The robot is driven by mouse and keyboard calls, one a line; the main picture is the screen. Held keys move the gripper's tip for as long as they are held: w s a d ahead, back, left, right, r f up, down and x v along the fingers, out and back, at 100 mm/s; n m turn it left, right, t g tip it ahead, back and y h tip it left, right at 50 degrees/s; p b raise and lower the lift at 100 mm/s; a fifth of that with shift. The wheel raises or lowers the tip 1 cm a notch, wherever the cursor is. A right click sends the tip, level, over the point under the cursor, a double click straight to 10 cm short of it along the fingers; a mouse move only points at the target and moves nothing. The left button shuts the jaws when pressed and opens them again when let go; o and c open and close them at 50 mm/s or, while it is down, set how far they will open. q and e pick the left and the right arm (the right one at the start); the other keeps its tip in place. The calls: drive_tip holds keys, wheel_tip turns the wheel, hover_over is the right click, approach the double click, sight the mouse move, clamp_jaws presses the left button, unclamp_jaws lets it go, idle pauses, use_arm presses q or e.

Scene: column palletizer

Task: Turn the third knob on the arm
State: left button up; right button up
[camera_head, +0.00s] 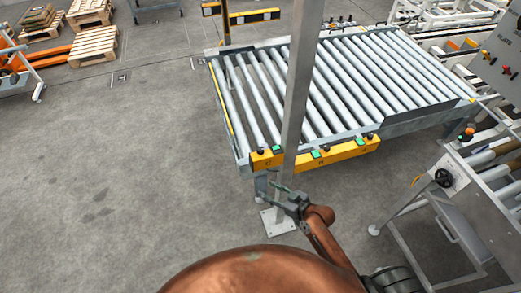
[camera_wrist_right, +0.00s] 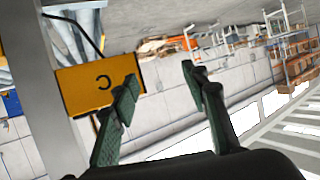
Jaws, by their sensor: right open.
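A yellow control bar (camera_head: 340,152) runs along the near edge of a roller conveyor (camera_head: 345,75). It carries small black knobs, one at the left end (camera_head: 260,152), one in the middle (camera_head: 325,148) and one at the right (camera_head: 371,135), with green buttons beside them. My right gripper (camera_head: 282,193) is open and empty, below the bar's left part and near the grey post. No knob is clear there. My left gripper is out of view.
A grey upright post (camera_head: 298,90) stands in front of the bar and hides part of it. A machine frame with a black handwheel (camera_head: 444,177) stands at the right. Wooden pallets (camera_head: 93,45) lie far left. The floor at left is clear.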

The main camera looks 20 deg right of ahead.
sight(262, 149)
drive_tip(key=w+r+t, duration=0.1)
drive_tip(key=w, duration=0.5)
drive_tip(key=w+r+m+t, duration=0.1)
drive_tip(key=w+r+t, duration=0.1)
drive_tip(key=w, duration=0.4)
drive_tip(key=w+d+r+m+t+h, duration=0.1)
drive_tip(key=w+t, duration=0.1)
drive_tip(key=w, duration=0.4)
drive_tip(key=shift+w+d+r, duration=0.1)
drive_tip(key=shift+w+r, duration=0.15)
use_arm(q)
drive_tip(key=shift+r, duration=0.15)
use_arm(e)
drive_tip(key=shift+c, duration=0.7)
